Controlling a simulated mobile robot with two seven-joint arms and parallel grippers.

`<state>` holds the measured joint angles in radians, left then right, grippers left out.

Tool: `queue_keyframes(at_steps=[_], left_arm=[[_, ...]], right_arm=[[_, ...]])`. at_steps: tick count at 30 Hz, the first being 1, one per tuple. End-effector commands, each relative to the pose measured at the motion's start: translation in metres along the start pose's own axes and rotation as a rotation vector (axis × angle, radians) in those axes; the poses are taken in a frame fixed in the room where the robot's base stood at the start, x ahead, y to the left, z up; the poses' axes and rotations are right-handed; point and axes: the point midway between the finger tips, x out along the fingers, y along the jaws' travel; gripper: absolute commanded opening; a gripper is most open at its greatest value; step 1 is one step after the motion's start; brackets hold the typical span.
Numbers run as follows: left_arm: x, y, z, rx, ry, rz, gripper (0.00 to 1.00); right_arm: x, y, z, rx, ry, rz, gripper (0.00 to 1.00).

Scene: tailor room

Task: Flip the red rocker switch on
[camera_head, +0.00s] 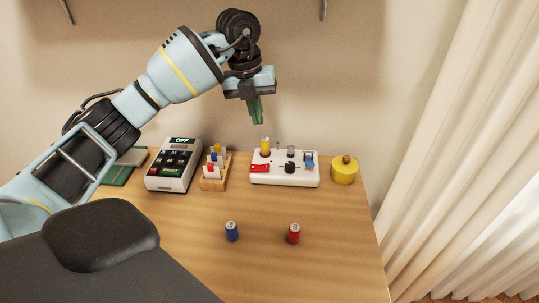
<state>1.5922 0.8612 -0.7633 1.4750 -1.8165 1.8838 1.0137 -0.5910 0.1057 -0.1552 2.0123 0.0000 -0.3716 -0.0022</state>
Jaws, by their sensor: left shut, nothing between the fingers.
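The red rocker switch (259,168) sits at the front left of a white switch panel (284,180) on the wooden table. Its lettering is too small to read, so I cannot tell its position. The panel also carries a yellow-topped post, black knobs and a blue part. My left gripper (256,116) points down above the panel's left end, apart from it. Its green fingers are shut and empty. My right gripper is not in view.
A white calculator-like device (174,171) showing "OFF" and a wooden holder (214,181) stand left of the panel. A yellow pot (344,171) stands right. A blue spool (231,231) and red spool (293,234) stand in front. A curtain (450,160) hangs at right.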

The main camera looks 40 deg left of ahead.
Motion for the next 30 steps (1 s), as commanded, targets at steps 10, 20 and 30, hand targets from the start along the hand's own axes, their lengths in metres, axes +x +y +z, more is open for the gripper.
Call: queue_keyframes(at_steps=[10, 20, 30], left_arm=[[0.0, 0.001, 0.0, -0.001, -0.001, 0.002, 0.0], [0.039, 0.001, -0.001, 0.0, 0.004, 0.004, 0.0], [0.102, 0.001, -0.001, 0.0, 0.004, 0.003, 0.0]], right_arm=[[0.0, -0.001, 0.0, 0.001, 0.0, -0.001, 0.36], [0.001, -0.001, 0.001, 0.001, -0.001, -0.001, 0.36], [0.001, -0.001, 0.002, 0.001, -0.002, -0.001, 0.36]])
